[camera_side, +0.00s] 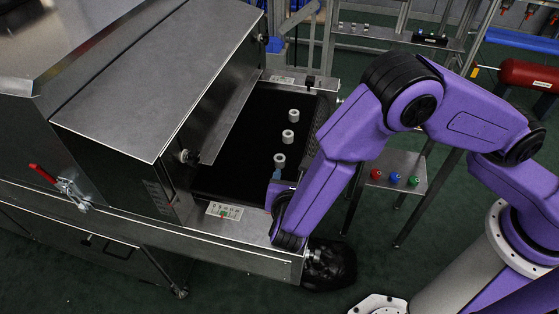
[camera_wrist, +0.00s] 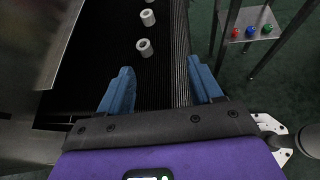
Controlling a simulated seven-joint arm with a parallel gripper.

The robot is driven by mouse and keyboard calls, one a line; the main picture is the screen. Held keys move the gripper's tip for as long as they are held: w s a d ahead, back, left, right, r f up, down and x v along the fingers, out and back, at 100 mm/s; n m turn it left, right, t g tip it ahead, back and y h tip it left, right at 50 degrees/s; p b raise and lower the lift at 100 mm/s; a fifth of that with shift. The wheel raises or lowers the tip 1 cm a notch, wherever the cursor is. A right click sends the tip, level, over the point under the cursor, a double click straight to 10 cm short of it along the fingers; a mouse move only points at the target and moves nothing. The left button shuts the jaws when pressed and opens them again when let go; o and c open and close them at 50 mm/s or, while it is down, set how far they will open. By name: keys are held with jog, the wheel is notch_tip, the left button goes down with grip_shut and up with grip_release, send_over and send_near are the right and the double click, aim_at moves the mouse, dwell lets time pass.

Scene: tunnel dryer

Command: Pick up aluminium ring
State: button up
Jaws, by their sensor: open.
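Several light grey metal rings stand in a row on the black belt of the dryer. In the side view I see a far ring (camera_side: 294,115), a middle ring (camera_side: 288,136) and a near ring (camera_side: 280,159). In the wrist view the nearest ring (camera_wrist: 144,47) shows its hole, with a second ring (camera_wrist: 148,17) beyond it and part of a third at the top edge. My gripper (camera_wrist: 159,70) is open and empty, with its blue fingers apart. In the wrist view the nearest ring appears beyond the fingertips. In the side view my arm mostly hides the gripper.
The dryer's metal hood (camera_side: 160,75) stands left of the exposed belt (camera_side: 245,135). A label panel (camera_side: 224,211) lies on the near frame. The belt around the rings is clear.

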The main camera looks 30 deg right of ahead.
aim_at(279, 157)
jog(key=a+f, duration=0.1)
jog(key=f+n+t, duration=0.1)
jog(key=a+f+n, duration=0.1)
jog(key=shift+w+a+f+t+y, duration=0.1)
jog(key=shift+w+a+t+y, duration=0.15)
jog(key=shift+a+t+y, duration=0.1)
jog(key=shift+w+f, duration=0.2)
jog(key=x, duration=1.7)
jog(key=shift+d+r, duration=0.15)
jog(key=shift+r, duration=0.1)
jog(key=c, duration=1.1)
